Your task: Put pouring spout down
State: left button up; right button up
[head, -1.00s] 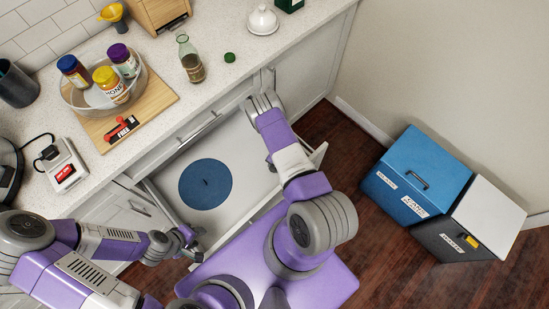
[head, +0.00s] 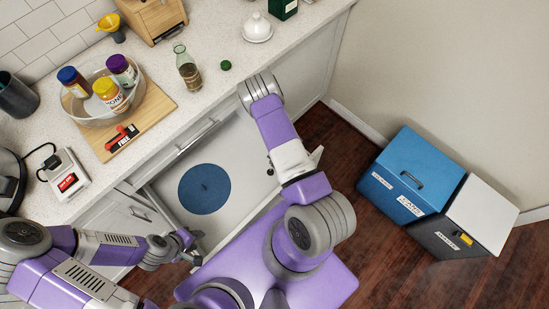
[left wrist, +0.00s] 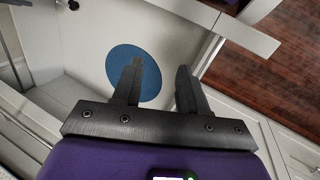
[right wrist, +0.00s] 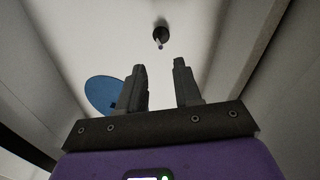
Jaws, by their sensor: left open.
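A small dark piece with a lighter tip, likely the pouring spout (right wrist: 160,34), is on the pale drawer floor in the right wrist view, beyond my fingertips. It also shows as a dark speck beside my right arm in the head view (head: 270,167). My right gripper (right wrist: 158,66) is open and empty, apart from the spout; in the head view it is hidden behind its own arm. My left gripper (head: 190,243) is at the drawer's near left corner. Its fingers stand apart with nothing between them in the left wrist view (left wrist: 158,68).
The open drawer (head: 225,140) holds a flat blue disc (head: 205,189). On the counter are a glass bottle (head: 187,68), a green cap (head: 226,65), a clear bowl of jars (head: 90,117) on a board and a yellow funnel (head: 109,22). Blue and grey bins stand right.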

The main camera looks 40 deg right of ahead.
jog(key=s+a+r+m+y, duration=0.1)
jog(key=s+a+r+m, duration=0.1)
jog(key=a+r+m, duration=0.2)
jog(key=s+a+r+m+g+y, duration=0.1)
jog(key=s+a+r+m, duration=0.1)
jog(key=a+m, duration=0.9)
jog(key=s+a+r+m+g+y, duration=0.1)
jog(key=s+a+r+m, duration=0.2)
jog(key=a+r+m, duration=0.2)
jog(key=a+m, duration=0.2)
jog(key=m, duration=0.2)
jog(key=shift+a+r, duration=0.3)
jog(key=shift+r, duration=0.05)
